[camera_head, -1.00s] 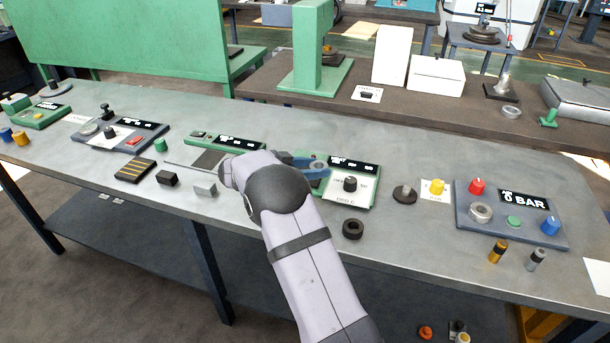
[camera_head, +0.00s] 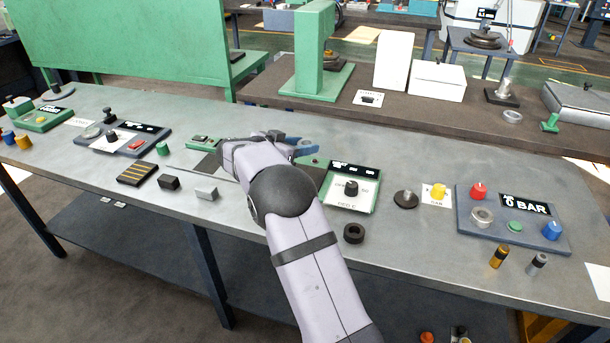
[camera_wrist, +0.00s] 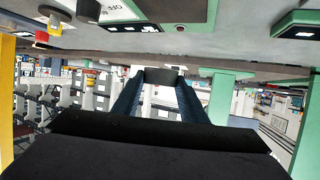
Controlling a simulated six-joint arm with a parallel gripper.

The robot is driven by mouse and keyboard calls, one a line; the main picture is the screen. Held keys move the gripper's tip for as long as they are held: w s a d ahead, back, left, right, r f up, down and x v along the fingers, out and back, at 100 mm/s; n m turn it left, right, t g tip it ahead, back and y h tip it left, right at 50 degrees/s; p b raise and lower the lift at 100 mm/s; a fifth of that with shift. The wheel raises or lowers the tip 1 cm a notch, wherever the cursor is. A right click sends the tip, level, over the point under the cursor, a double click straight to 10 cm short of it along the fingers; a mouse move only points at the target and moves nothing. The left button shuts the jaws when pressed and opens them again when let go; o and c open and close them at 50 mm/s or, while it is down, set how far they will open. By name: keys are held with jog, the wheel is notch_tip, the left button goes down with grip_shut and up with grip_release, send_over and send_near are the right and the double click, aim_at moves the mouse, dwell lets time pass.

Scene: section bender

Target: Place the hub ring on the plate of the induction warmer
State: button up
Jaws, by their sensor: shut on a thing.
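My gripper (camera_wrist: 162,78) is shut on a dark piece (camera_wrist: 163,74) between its fingertips in the wrist view. Only an edge of that piece shows, so I cannot tell whether it is the hub ring. In the head view my gripper (camera_head: 304,147) reaches over the grey bench, and its hold is hidden there. A green unit with a black knob and a DEG C card (camera_head: 349,190) lies just right of my gripper, its left part hidden by my arm. It fits an induction warmer. Another green unit with a dark flat panel (camera_head: 208,165) lies left.
A black ring (camera_head: 354,233) lies loose on the bench front, right of my arm. A dark disc with a pin (camera_head: 405,199) and the BAR panel (camera_head: 513,225) lie further right. A green post (camera_head: 315,50) stands behind.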

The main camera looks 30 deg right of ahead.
jog(key=shift+f+p, duration=0.3)
jog(key=shift+f, duration=4.4)
jog(key=shift+f, duration=0.15)
jog(key=o, duration=1.3)
jog(key=shift+a, duration=0.1)
jog(key=b+v, duration=0.1)
jog(key=v, duration=1.1)
jog(key=shift+r, duration=0.2)
jog(key=shift+w, duration=0.1)
